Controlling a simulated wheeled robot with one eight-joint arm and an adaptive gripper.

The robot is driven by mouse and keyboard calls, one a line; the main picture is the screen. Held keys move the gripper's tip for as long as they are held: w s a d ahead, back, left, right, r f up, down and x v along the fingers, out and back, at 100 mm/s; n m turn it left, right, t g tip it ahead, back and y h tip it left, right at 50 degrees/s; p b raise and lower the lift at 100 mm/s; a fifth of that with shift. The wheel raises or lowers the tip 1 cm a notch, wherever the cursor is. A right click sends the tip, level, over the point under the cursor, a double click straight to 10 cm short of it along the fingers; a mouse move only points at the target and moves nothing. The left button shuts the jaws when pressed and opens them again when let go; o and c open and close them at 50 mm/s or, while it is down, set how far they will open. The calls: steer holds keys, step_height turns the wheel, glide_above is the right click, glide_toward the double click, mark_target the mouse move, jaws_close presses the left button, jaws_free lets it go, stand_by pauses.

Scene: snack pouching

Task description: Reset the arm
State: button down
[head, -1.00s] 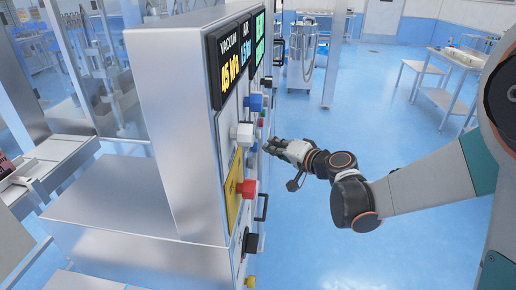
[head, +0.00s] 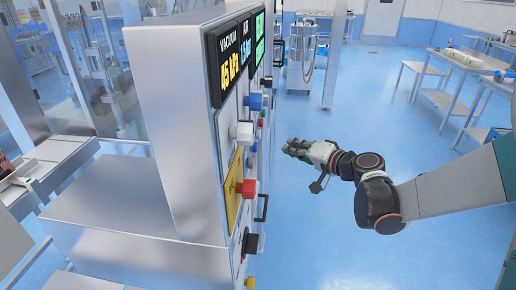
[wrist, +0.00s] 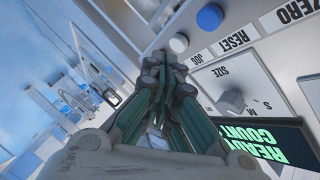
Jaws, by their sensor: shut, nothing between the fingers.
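My gripper (head: 292,149) is shut and empty in the head view. It hangs in the air to the right of the machine's control panel, with a gap of blue floor between them. My arm reaches in from the right edge. In the wrist view my gripper (wrist: 166,62) has its fingers closed together, with the panel (wrist: 250,80) beyond and to the right. That panel shows a blue button (wrist: 209,17), a white button (wrist: 179,43), a knob (wrist: 231,102) and a green-lettered display (wrist: 262,141).
The steel machine (head: 160,110) fills the left of the head view. A red button (head: 246,187) and a white button (head: 243,132) stick out from its panel. A wheeled steel vessel (head: 301,55) stands behind. A table (head: 440,70) stands at back right. Blue floor lies open around my arm.

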stand_by(0.3)
steer(key=s+d+n+g+h, duration=0.1)
steer(key=s+d+h, duration=0.2)
steer(key=s, duration=0.7)
steer(key=s+d+n+g+h, duration=0.1)
steer(key=s+d+h, duration=0.3)
steer(key=s+d, duration=0.3)
steer(key=s+d+g+h, duration=0.2)
steer(key=s+d, duration=0.4)
steer(key=s, duration=0.8)
steer(key=shift+f+n+h, duration=0.4)
steer(key=shift+h, duration=0.4)
